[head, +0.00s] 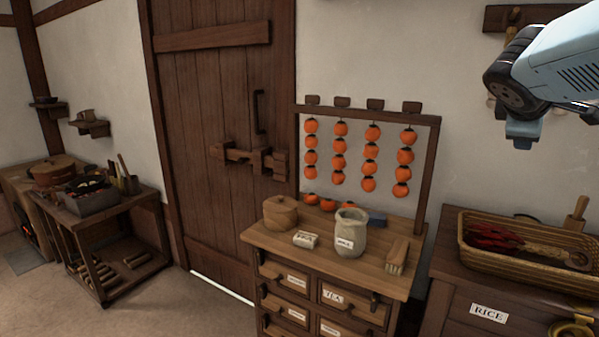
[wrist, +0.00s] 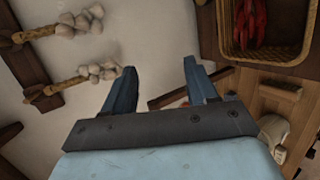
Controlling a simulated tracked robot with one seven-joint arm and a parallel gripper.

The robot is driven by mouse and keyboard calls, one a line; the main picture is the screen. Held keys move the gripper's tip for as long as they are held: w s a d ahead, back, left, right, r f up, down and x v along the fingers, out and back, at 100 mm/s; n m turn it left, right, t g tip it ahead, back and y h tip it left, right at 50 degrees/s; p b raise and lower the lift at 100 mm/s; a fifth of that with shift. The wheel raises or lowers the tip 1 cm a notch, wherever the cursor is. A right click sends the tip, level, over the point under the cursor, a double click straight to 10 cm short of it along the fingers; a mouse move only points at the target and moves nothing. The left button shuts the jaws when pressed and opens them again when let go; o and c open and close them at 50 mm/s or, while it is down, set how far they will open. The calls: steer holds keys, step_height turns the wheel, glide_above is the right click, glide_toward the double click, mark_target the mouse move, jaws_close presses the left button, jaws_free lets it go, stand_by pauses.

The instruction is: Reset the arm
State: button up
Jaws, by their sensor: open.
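My gripper (wrist: 160,82) shows in the wrist view with its two blue fingers spread apart and nothing between them. In the head view my pale blue arm (head: 565,60) is raised at the upper right, in front of the white wall. The gripper's fingertips are not clear in the head view. No object touches the fingers. The wrist view is turned on its side, with garlic bunches (wrist: 85,75) on the left and a wicker basket (wrist: 282,52) at the upper right.
A drawer chest (head: 330,255) holds a lidded pot, a jar (head: 350,233) and a brush. Persimmon strings hang from a wooden frame (head: 433,170) above it. The wicker basket (head: 462,235) stands on the rice chest at right. A low table (head: 110,205) stands left of the plank door (head: 215,130). Floor at left is clear.

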steer(key=s+a+f+m+g+y, duration=0.1)
steer(key=s+a+f+m+y, duration=0.3)
steer(key=a+f, duration=0.3)
steer(key=s+a+f+m+g+y, duration=0.2)
steer(key=s+a+f+m+y, duration=0.3)
steer(key=a, duration=0.7)
step_height(320, 180, down, 3)
steer(key=shift+s+a+r+m, duration=0.1)
steer(key=shift+s+a+m, duration=0.2)
steer(key=shift+s, duration=0.65)
steer(key=shift+d, duration=0.1)
stand_by(0.9)
